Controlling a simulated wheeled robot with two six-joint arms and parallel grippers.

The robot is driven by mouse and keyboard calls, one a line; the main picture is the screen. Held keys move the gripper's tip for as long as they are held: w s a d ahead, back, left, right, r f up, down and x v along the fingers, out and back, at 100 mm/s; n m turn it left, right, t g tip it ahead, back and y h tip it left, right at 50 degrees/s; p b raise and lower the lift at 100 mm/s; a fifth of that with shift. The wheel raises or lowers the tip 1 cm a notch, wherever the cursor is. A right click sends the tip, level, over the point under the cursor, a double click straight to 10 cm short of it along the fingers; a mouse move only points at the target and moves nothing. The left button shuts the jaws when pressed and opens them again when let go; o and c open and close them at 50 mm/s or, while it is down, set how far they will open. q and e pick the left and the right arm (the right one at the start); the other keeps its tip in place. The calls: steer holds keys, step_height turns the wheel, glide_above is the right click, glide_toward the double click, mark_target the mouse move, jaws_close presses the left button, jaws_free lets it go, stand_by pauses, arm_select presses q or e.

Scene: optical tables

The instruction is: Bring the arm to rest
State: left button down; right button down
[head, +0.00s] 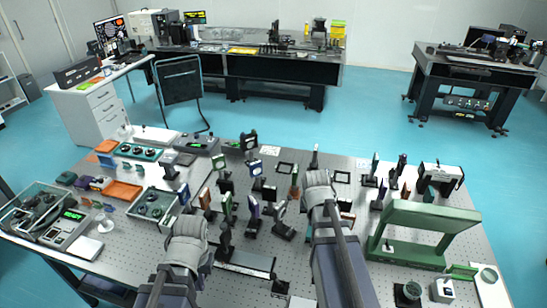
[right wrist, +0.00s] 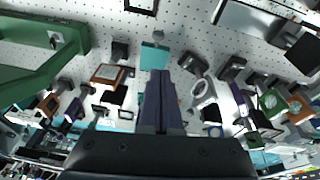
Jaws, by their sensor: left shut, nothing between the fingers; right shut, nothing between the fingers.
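My left arm comes in at the lower left of the head view, and its gripper end (head: 187,246) is over the front part of the optical table (head: 262,292). The left fingers are hard to make out there, but they are shut and empty. My right arm reaches up the middle of the head view to the wrist (head: 318,188), which hides most of its gripper. In the right wrist view my right gripper (right wrist: 160,78) has its two dark fingers together, with nothing between them. It is above the table among optics mounts.
A green frame (head: 437,215) stands to the right of my right arm; it also shows in the right wrist view (right wrist: 45,58). Several mounted optics stand between and beyond the arms. An orange tray (head: 123,190) and instruments lie at left. Blue floor (head: 365,110) is open beyond.

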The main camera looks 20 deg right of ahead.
steer(key=s+a+f+n+b, duration=0.3)
steer(key=a+f+b, duration=0.1)
steer(key=a, duration=0.4)
steer(key=s+a+f+n+g+b, duration=0.1)
steer(key=s+a+f+n+b, duration=0.2)
steer(key=a, duration=0.6)
steer(key=s+a+f+n+g+b, duration=0.1)
steer(key=s+a+f+b, duration=0.3)
steer(key=a, duration=0.4)
steer(key=shift+s+a+f+n+y+b, duration=0.25)
steer(key=shift+f+n, duration=0.35)
steer(key=shift+n, duration=0.3)
